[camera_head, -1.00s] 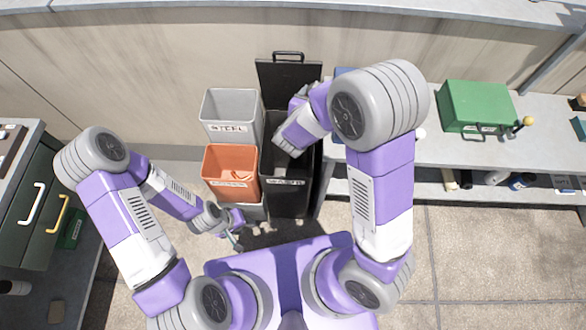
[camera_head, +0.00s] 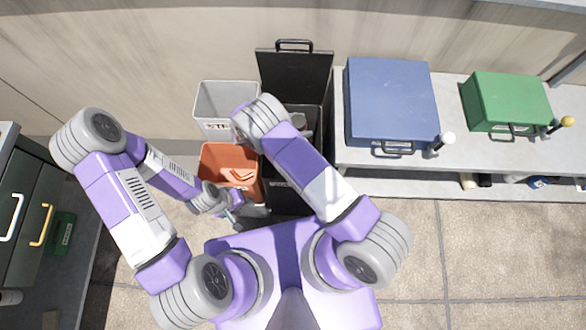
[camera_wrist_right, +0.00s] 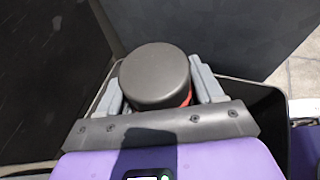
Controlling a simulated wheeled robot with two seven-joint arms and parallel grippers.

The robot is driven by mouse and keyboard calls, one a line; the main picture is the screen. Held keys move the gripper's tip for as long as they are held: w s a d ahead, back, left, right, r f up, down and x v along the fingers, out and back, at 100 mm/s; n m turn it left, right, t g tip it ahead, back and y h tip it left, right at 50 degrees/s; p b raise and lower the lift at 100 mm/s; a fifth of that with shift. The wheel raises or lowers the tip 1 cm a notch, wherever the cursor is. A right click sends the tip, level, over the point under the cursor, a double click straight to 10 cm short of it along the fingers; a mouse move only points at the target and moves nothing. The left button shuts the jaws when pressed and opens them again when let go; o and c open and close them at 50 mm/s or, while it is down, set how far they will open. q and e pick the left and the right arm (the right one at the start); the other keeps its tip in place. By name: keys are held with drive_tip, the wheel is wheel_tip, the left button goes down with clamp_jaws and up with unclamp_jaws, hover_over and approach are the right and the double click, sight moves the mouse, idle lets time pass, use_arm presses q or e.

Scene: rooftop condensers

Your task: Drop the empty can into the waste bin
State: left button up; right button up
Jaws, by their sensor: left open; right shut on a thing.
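The black waste bin (camera_head: 290,203) stands against the wall with its lid (camera_head: 294,76) raised. In the right wrist view my right gripper (camera_wrist_right: 157,88) is shut on the can (camera_wrist_right: 154,72), whose round dark grey end and a bit of red side show between the two fingers. Dark bin walls surround the can there. My left gripper (camera_head: 232,214) is open and empty, low in front of the orange bin.
A grey bin (camera_head: 212,97) and an orange bin (camera_head: 215,158) with orange pieces inside stand left of the waste bin. A bench with a blue case (camera_head: 390,100) and a green case (camera_head: 507,100) is at the right. A dark drawer cabinet (camera_head: 30,210) is at the left.

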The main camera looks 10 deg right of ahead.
sight(301, 120)
wheel_tip(301, 120, down, 6)
drive_tip(key=b, duration=0.3)
drive_tip(key=shift+r+b, duration=0.15)
drive_tip(key=shift+b, duration=0.15)
drive_tip(key=o, duration=1.1)
drive_tip(key=shift+r, duration=0.2)
wheel_tip(301, 120, up, 10)
drive_tip(key=p, duration=0.3)
drive_tip(key=shift+f, duration=0.1)
